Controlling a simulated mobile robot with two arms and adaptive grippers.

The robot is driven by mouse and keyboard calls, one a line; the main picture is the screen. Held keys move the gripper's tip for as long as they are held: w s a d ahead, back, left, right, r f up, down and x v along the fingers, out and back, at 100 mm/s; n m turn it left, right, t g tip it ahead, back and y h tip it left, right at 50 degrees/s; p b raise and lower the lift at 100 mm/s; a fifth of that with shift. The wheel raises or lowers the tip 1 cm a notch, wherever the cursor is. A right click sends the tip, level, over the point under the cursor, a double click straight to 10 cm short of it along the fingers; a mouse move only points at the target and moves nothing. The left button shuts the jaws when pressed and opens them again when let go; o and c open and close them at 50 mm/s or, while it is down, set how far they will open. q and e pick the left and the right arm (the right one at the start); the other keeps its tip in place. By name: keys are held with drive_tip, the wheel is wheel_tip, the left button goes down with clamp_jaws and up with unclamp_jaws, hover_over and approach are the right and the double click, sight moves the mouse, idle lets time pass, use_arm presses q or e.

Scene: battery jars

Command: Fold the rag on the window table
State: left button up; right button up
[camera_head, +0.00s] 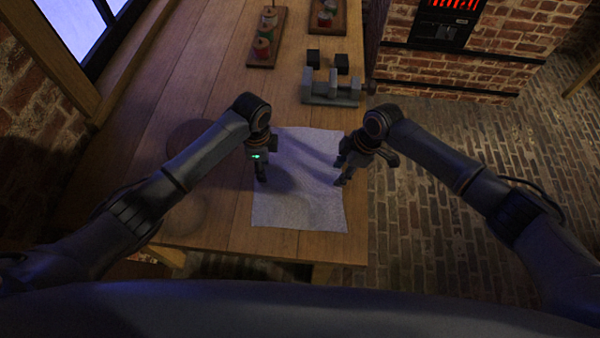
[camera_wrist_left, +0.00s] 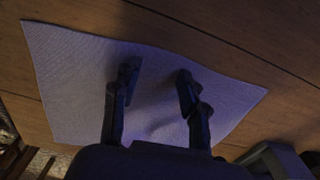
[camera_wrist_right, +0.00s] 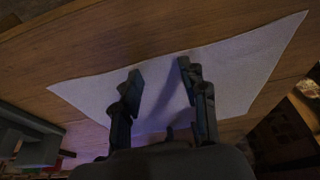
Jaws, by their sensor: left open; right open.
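The rag (camera_head: 297,205) is a pale grey-white, roughly square cloth, spread flat and unfolded near the front right end of the wooden table (camera_head: 190,110). My left gripper (camera_head: 262,178) is over the rag's left part, fingers pointing down. In the left wrist view its open fingers (camera_wrist_left: 157,85) have only rag (camera_wrist_left: 75,75) between and beneath them. My right gripper (camera_head: 341,181) is over the rag's right edge. In the right wrist view its open fingers (camera_wrist_right: 160,85) show the rag (camera_wrist_right: 235,75) beneath. I cannot tell whether any fingertips touch the cloth.
A grey metal fixture (camera_head: 330,90) with dark blocks stands behind the rag. Wooden racks with jars (camera_head: 265,40) are farther back. A round dark wooden disc (camera_head: 190,142) lies left of the rag. The table's right edge is close beside the rag, above a brick floor (camera_head: 440,170).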

use_arm(q)
drive_tip(key=shift+f, duration=0.1)
drive_tip(key=shift+c, duration=0.6)
use_arm(e)
drive_tip(key=shift+c, duration=0.6)
use_arm(q)
drive_tip(key=c, duration=0.4)
use_arm(e)
drive_tip(key=c, duration=0.4)
use_arm(q)
clamp_jaws()
use_arm(e)
drive_tip(key=shift+f, duration=0.15)
clamp_jaws()
drive_tip(key=shift+s, duration=0.1)
use_arm(q)
drive_tip(key=shift+s+f, duration=0.1)
